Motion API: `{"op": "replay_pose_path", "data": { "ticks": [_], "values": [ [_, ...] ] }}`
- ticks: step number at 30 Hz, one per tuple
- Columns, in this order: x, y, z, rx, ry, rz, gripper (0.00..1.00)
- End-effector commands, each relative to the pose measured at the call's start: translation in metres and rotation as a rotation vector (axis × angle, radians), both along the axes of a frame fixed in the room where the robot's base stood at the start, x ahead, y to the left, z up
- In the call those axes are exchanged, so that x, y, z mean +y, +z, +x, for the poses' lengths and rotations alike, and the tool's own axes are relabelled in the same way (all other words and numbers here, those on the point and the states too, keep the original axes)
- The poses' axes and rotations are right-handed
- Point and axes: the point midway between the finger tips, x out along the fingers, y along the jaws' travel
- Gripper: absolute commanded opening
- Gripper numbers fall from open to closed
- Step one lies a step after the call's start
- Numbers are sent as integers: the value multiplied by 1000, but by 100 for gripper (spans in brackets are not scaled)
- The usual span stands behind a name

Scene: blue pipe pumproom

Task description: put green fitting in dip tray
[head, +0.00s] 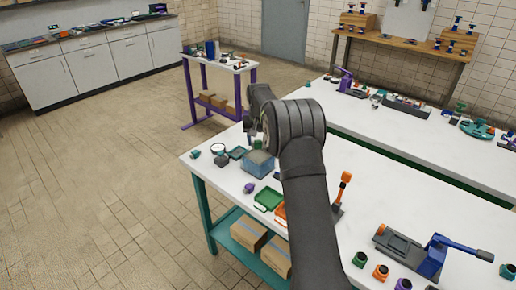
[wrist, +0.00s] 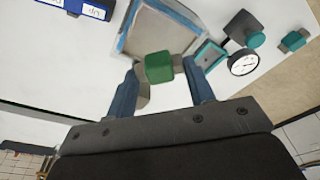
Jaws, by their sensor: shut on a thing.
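The green fitting (wrist: 158,66) is held between the blue fingers of my gripper (wrist: 160,76) in the wrist view. A blue-rimmed open box (wrist: 125,36) with a pale inside lies just beyond the fitting. In the head view it is the translucent blue box (head: 259,166) on the near bench, below my wrist. I take it for the dip tray, but cannot be sure. The fitting appears close to the box's near rim; its height above it cannot be told.
A small teal-rimmed tray (wrist: 209,54) and a round gauge (wrist: 243,63) stand right of the box in the wrist view. A green tray (head: 268,198) and a purple piece (head: 249,188) lie nearer on the bench. An orange-handled tool (head: 342,190) stands right of my arm.

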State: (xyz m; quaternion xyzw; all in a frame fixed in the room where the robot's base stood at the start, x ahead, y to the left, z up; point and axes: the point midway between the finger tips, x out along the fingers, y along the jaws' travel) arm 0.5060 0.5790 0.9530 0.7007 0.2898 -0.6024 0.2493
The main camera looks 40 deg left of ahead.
Motion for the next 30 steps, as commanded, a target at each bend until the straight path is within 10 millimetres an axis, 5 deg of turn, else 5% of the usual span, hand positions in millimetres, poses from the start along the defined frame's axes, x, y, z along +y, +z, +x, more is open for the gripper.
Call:
{"op": "replay_pose_path", "data": {
  "ticks": [9, 20, 21, 23, 30],
  "values": [
    [0, -38, 0, 1, 1, -1, 23],
    [0, -42, 0, 0, 1, 0, 23],
    [0, -42, 0, 0, 1, 0, 54],
    [0, -42, 0, 0, 1, 0, 66],
    [0, -42, 0, 0, 1, 0, 70]
  ]
}}
